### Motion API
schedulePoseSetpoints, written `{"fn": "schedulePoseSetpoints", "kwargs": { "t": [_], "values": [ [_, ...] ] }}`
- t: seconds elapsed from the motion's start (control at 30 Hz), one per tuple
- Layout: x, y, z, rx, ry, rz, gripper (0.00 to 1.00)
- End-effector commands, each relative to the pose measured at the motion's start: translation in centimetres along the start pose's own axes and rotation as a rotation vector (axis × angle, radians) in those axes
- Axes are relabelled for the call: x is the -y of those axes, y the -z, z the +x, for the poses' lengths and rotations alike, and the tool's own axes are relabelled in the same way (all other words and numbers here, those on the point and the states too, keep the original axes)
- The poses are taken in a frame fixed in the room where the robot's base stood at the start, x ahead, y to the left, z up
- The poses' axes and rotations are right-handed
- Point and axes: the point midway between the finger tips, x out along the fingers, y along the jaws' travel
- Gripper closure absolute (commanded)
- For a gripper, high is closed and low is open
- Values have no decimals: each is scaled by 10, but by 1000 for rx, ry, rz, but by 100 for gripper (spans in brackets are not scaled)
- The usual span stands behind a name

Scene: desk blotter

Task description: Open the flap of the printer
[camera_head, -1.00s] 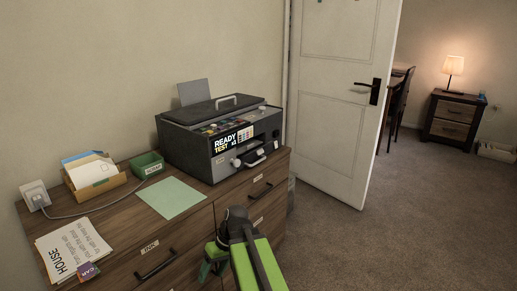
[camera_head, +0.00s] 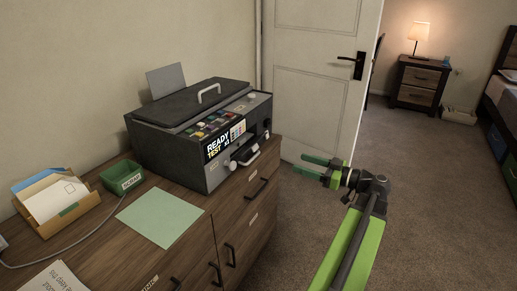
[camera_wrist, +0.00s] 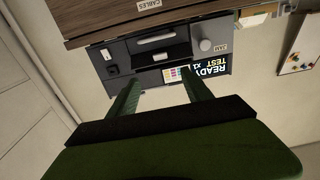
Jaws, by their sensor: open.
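The dark grey printer (camera_head: 168,158) stands on the wooden cabinet, with a "READY TEST" label and coloured squares on its front. Its top cover (camera_head: 185,102) lies flat and carries a pale handle (camera_head: 209,91). A light handle bar (camera_head: 249,157) and a round knob show low on the front. In the wrist view the printer (camera_wrist: 118,62) appears upside down, with a pale bar (camera_wrist: 156,38) and a knob (camera_wrist: 205,45). My gripper (camera_head: 299,166) is open and empty, to the right of the printer's front and apart from it; its fingers also show in the wrist view (camera_wrist: 162,82).
The cabinet top (camera_head: 100,240) holds a green sheet (camera_head: 160,216), a green scrap box (camera_head: 122,178) and a card tray (camera_head: 55,203). A white door (camera_head: 318,75) stands behind my gripper. Carpet (camera_head: 430,190) is clear to the right.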

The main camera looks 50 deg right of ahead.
Motion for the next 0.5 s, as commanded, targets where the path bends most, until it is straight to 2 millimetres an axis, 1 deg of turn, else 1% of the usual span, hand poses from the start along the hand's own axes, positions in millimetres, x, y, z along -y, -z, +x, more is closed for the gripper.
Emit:
{"fn": "schedulePoseSetpoints", "kwargs": {
  "t": [0.07,0.17,0.5],
  "values": [
    [0,0,11,1,2,1,42],
    [1,0,33,1,3,2,42],
    [0,-1,119,2,2,3,42]
  ]
}}
